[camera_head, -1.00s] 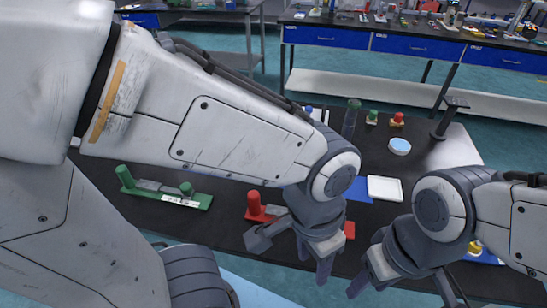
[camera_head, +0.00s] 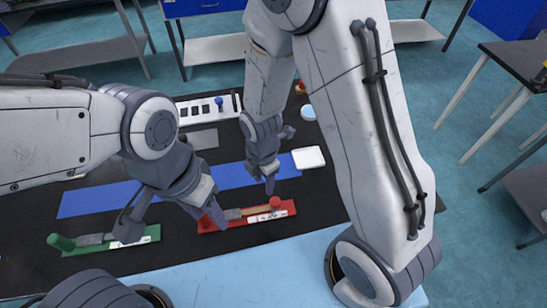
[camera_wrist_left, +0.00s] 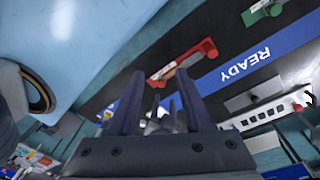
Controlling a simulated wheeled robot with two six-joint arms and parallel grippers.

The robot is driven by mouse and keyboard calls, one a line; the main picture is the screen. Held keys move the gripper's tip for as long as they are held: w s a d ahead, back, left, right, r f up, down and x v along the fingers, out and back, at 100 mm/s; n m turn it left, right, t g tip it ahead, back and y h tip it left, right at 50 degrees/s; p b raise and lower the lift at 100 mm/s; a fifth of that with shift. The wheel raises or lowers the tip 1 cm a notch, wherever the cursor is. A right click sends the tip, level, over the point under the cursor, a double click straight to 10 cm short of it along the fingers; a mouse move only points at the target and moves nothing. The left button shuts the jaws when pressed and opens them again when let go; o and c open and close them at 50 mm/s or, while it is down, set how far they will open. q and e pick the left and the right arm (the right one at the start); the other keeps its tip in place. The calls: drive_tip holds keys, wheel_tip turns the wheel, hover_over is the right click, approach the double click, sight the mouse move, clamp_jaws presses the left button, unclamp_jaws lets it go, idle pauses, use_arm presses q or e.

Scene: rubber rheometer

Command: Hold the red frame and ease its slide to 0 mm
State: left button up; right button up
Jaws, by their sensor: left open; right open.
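The red frame (camera_head: 285,211) lies flat on the dark table at the front, with a red post at each end. Its grey and tan slide parts (camera_head: 250,212) run between the posts, and a white scale strip (camera_head: 268,215) lies along the front. My left gripper (camera_head: 172,224) is open and empty at the left end of the frame; one finger partly hides the left post. In the left wrist view the red frame (camera_wrist_left: 183,60) shows beyond the spread fingers. My right gripper (camera_head: 269,178) is open above and behind the frame's right half. The scale reading is too small to tell.
A green frame (camera_head: 140,236) lies to the left. Behind are a blue strip (camera_head: 90,202), marked READY in the left wrist view (camera_wrist_left: 242,65), a white tray (camera_head: 308,158) and a white panel (camera_head: 232,104) with dark squares. A light blue surface (camera_head: 230,265) borders the front.

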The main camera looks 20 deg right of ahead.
use_arm(q)
drive_tip(key=shift+o, duration=0.2)
wheel_tip(320, 180, up, 4)
drive_tip(key=p, duration=0.3)
drive_tip(key=shift+r, duration=0.25)
drive_tip(key=shift+n+y, duration=0.5)
drive_tip(key=shift+n, duration=0.3)
drive_tip(key=w+a+f, duration=0.2)
drive_tip(key=w+f, duration=0.3)
drive_tip(key=f, duration=0.4)
drive_tip(key=w+a+f, duration=0.2)
drive_tip(key=w+f, duration=0.3)
drive_tip(key=f, duration=0.3)
drive_tip(key=w+a+f, duration=0.3)
drive_tip(key=w+f, duration=0.2)
drive_tip(key=f, duration=0.4)
drive_tip(key=shift+f, duration=0.35)
wheel_tip(320, 180, down, 11)
drive_tip(key=shift+r, duration=0.1)
use_arm(e)
drive_tip(key=d+f+n, duration=0.1)
drive_tip(key=n, duration=0.1)
drive_tip(key=d+f+n, duration=0.2)
drive_tip(key=n, duration=0.1)
drive_tip(key=shift+w+d+f+n, duration=0.2)
drive_tip(key=shift+w+f+n, duration=0.1)
drive_tip(key=shift+w, duration=0.1)
use_arm(q)
drive_tip(key=shift+c, duration=0.4)
